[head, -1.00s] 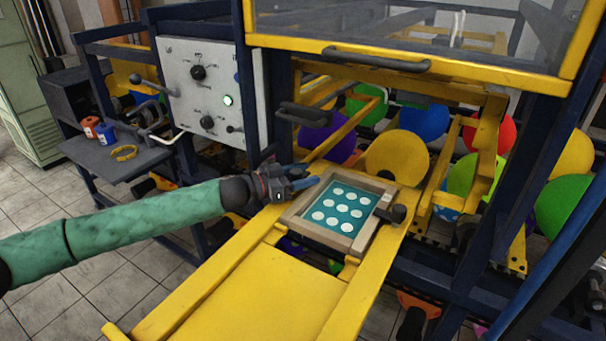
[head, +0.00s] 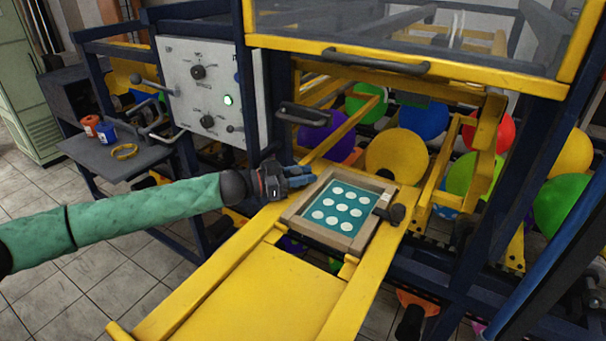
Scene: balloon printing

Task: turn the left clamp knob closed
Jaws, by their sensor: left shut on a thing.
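A wooden screen frame (head: 358,241) with a teal panel and white dots (head: 341,208) lies on the yellow carriage. My left gripper (head: 300,177) is at the frame's left edge, shut on the left clamp knob. Its fingers hide the knob, so how far it is turned cannot be seen. The right clamp knob (head: 397,213) is dark and sits at the frame's right edge, apart from my gripper. My right gripper is not in view.
The yellow carriage (head: 245,290) extends toward me. A yellow-edged glass hood (head: 420,65) overhangs the back. Several balloons sit behind.

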